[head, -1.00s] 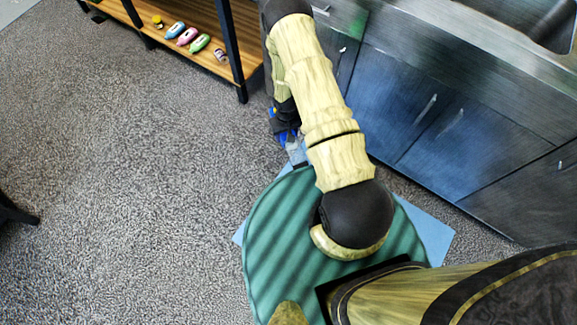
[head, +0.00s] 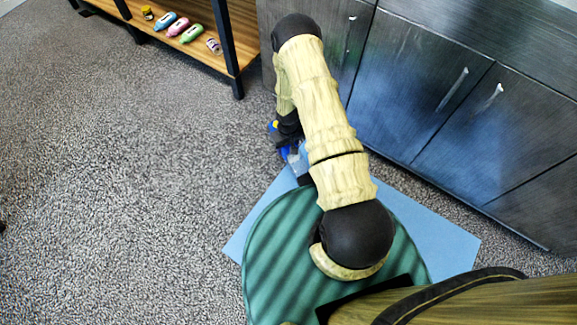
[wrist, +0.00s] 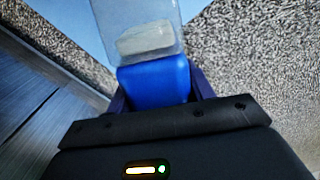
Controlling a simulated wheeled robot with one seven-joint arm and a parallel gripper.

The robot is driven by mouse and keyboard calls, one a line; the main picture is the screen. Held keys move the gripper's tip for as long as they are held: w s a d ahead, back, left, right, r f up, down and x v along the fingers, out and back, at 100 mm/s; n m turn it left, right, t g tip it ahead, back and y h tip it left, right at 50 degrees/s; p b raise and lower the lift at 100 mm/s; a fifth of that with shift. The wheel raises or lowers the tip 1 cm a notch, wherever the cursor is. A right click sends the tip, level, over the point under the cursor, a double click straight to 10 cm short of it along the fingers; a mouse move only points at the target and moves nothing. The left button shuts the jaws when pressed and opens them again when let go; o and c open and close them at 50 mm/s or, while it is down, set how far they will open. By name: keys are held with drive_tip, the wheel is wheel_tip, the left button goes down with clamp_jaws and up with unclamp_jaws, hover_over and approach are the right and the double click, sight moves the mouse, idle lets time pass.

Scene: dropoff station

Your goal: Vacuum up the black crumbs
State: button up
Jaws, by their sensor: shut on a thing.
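My gripper (wrist: 160,92) is shut on a handheld vacuum (wrist: 153,80) with a blue body and a clear, see-through front; a pale piece shows inside the clear part. In the head view the vacuum (head: 284,152) is partly hidden by my arm, low over the floor near the far-left edge of a light blue mat (head: 445,240). In the wrist view the clear front is over the mat, close to its edge with the carpet. I cannot make out any black crumbs in either view.
A wooden shelf (head: 210,50) with dark legs stands at the upper left, holding several small coloured bottles (head: 178,27). Dark cabinets (head: 440,110) line the right side, close to the mat. The grey carpet (head: 120,200) on the left is clear. My round base covers part of the mat.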

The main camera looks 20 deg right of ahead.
wheel_tip(320, 180, down, 15)
drive_tip(key=w+d+b, duration=0.1)
drive_tip(key=b, duration=1.2)
drive_tip(key=shift+w+r+n, duration=0.2)
drive_tip(key=shift+n, duration=0.1)
